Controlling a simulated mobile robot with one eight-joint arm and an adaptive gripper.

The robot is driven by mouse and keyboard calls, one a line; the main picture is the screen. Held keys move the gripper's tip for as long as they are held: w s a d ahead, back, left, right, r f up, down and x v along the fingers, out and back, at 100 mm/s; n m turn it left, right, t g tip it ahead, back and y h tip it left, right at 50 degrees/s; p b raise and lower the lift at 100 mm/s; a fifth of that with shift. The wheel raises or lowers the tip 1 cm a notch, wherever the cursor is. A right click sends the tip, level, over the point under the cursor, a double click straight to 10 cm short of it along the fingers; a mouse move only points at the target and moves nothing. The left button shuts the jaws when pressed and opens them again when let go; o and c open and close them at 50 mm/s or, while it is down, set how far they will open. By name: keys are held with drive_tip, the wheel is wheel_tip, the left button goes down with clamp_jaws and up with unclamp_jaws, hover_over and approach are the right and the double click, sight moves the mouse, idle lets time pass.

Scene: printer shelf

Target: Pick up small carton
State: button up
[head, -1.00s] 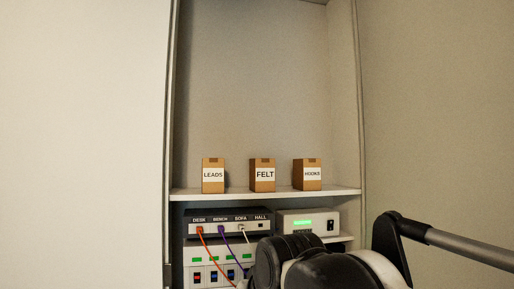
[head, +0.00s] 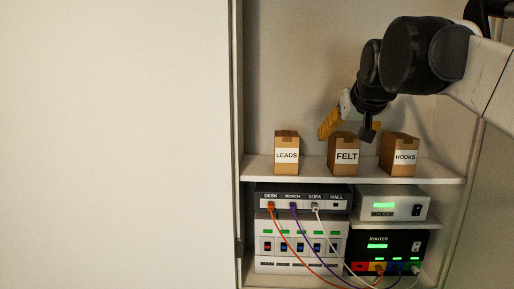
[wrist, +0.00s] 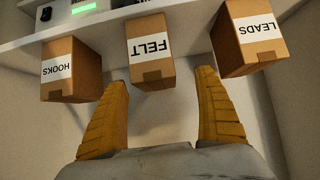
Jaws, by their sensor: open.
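Three small brown cartons with white labels stand upright in a row on the upper shelf: LEADS (head: 287,153), FELT (head: 342,154) and HOOKS (head: 399,154). My gripper (head: 349,126) is open and empty, above and around the top of the FELT carton in the head view. In the wrist view, where the labels appear upside down, the yellow fingers of my gripper (wrist: 161,78) are spread wide. The FELT carton (wrist: 150,50) shows between and ahead of them. The HOOKS carton (wrist: 69,70) is to the left, the LEADS carton (wrist: 248,38) to the right. Contact cannot be told.
Below are a labelled switch box (head: 300,196) with coloured cables, a grey box with a green display (head: 391,204) and a black router (head: 385,248). A large pale panel (head: 120,145) fills the left.

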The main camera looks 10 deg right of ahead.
drive_tip(key=x, duration=0.3)
drive_tip(key=p+x, duration=0.1)
drive_tip(key=x, duration=0.1)
drive_tip(key=shift+w+d+f, duration=0.1)
drive_tip(key=shift+d+f, duration=0.15)
drive_tip(key=shift+d, duration=0.2)
drive_tip(key=shift+s, duration=0.2)
drive_tip(key=c, duration=1.4)
